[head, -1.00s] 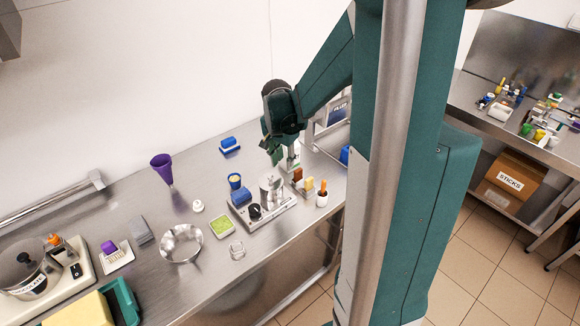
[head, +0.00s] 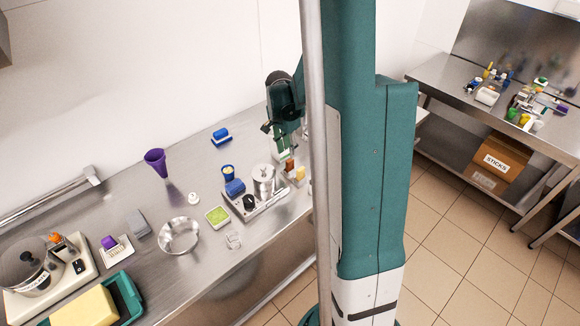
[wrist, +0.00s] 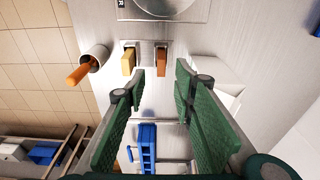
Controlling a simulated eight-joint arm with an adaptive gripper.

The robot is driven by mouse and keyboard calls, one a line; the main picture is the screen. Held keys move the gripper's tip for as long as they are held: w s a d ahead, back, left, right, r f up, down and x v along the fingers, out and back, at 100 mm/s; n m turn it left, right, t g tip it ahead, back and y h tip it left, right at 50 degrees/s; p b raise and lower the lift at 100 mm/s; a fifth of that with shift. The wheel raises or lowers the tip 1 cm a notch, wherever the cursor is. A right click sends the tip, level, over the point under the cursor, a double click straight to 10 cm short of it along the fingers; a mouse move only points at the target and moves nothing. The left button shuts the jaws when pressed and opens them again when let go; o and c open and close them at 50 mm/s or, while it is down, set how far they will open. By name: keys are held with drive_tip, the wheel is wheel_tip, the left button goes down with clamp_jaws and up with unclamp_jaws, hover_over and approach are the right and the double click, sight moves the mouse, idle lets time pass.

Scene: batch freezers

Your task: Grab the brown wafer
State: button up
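The brown wafer (wrist: 161,60) stands in a small slot in the wrist view, beside a tan wafer (wrist: 128,60) on its left. In the head view the brown wafer (head: 290,165) shows small, at the right end of a metal station, near the column. My gripper (wrist: 160,77) is open and empty. The brown wafer lies ahead of the gap between its fingertips, apart from both fingers. In the head view my gripper (head: 281,146) hangs just behind and above the wafers, partly hidden by the arm.
A cup with an orange-handled tool (wrist: 88,66) stands left of the wafers. A round metal part (wrist: 165,8) lies beyond them. A white block (wrist: 228,75) is right of the right finger. A blue object (wrist: 147,145) shows below, between the fingers.

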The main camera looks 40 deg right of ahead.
sight(290, 160)
drive_tip(key=shift+f, duration=0.1)
drive_tip(key=shift+d+f, duration=0.15)
drive_tip(key=shift+f, duration=1.05)
drive_tip(key=shift+f, duration=0.1)
drive_tip(key=shift+w+d+f+p, duration=0.1)
drive_tip(key=shift+d+f+p, duration=0.1)
drive_tip(key=shift+f, duration=1.05)
drive_tip(key=shift+d+f+p, duration=0.2)
drive_tip(key=shift+f, duration=1)
drive_tip(key=c, duration=0.8)
